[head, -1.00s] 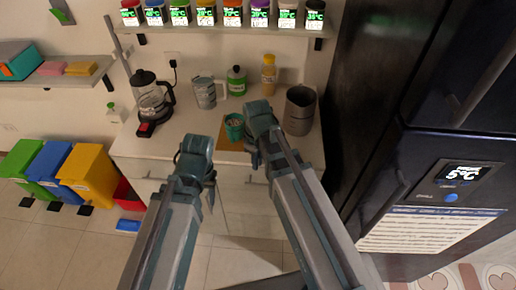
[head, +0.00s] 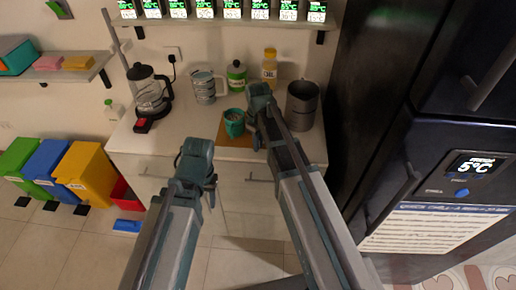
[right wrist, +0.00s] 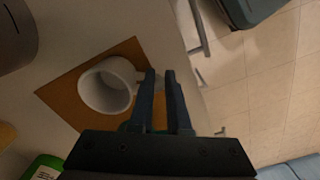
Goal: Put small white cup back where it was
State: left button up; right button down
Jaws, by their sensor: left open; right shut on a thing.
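The small white cup (right wrist: 106,86) shows in the right wrist view over a brown square board (right wrist: 62,96). I cannot tell whether it touches the board. My right gripper (right wrist: 160,75) is shut on the cup's handle side. In the head view, my right gripper (head: 257,132) is at the board's right part, and its arm hides the white cup. A green cup (head: 234,124) with something in it stands on the board (head: 236,142), left of the right gripper. My left gripper (head: 211,185) is open and empty, in front of the counter.
A grey canister (head: 301,106) stands right of the right gripper. A coffee maker (head: 148,92), a glass jug (head: 204,86), a green bottle (head: 236,77) and a yellow bottle (head: 269,68) stand behind. The counter's left front is clear. A dark fridge (head: 440,150) borders the right.

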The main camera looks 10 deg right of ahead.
jog(key=shift+f, duration=0.15)
jog(key=c, duration=0.9)
grip_release()
notch_tip(320, 180, up, 12)
jog(key=p, duration=1.3)
jog(key=s+a+m, duration=0.1)
jog(key=s+a, duration=0.2)
jog(key=s, duration=0.3)
jog(key=s+a+m, duration=0.2)
jog(key=s+a, duration=0.1)
jog(key=s, duration=0.3)
jog(key=s+a+m+h, duration=0.1)
jog(key=s+a, duration=0.1)
jog(key=s, duration=0.4)
jog(key=shift+s+a+r+m+b, duration=0.25)
jog(key=shift+s+a+m+b, duration=0.1)
jog(key=shift+a+m, duration=0.05)
